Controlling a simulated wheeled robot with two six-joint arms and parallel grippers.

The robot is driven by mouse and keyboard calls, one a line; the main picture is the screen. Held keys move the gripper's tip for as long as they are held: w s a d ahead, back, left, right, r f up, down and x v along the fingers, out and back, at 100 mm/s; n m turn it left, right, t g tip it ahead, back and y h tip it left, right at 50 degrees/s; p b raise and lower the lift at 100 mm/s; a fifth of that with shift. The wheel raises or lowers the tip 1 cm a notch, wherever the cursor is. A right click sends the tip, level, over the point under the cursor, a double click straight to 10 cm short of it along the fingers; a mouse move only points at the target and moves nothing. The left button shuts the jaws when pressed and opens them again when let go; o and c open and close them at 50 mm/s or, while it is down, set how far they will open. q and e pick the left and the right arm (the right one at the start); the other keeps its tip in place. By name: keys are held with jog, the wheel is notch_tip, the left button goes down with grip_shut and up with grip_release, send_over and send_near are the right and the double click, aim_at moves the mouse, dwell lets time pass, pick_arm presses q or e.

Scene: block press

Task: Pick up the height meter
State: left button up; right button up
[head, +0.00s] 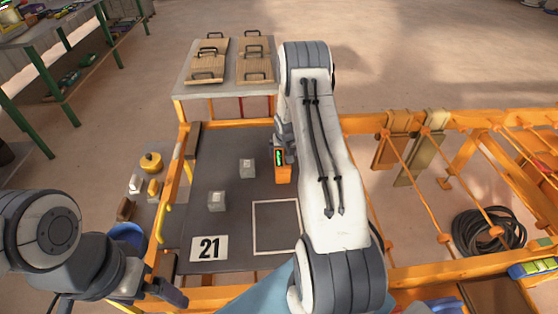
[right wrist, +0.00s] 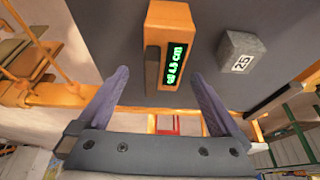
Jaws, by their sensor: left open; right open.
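The height meter is an orange block with a green lit display. In the head view the height meter (head: 283,174) stands on the dark work surface, partly hidden by my right arm. In the right wrist view the height meter (right wrist: 165,22) is at the top middle, its display reading in cm. My right gripper (right wrist: 159,78) is open, with its two fingers apart on either side of the meter's near end and nothing held. In the head view my right gripper (head: 282,143) is mostly hidden by the arm. My left gripper (head: 168,291) is open at the lower left, away from the meter.
Two grey blocks (head: 247,168) (head: 216,201) sit on the dark surface left of the meter. A side table (head: 192,79) with handled boards stands behind. Orange rails border the surface.

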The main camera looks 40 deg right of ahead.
aim_at(282, 158)
jog(key=shift+w+a+f, duration=0.1)
jog(key=shift+w+f, duration=0.25)
jog(key=shift+f, duration=0.2)
jog(key=p+x, duration=0.1)
jog(key=x, duration=0.2)
jog(key=shift+w+f+p, duration=0.25)
jog(key=shift+f+p, duration=0.1)
jog(key=shift+w+f, duration=0.15)
jog(key=shift+f, duration=0.45)
jog(key=shift+d+r, duration=0.1)
jog(key=shift+d, duration=0.15)
grip_shut()
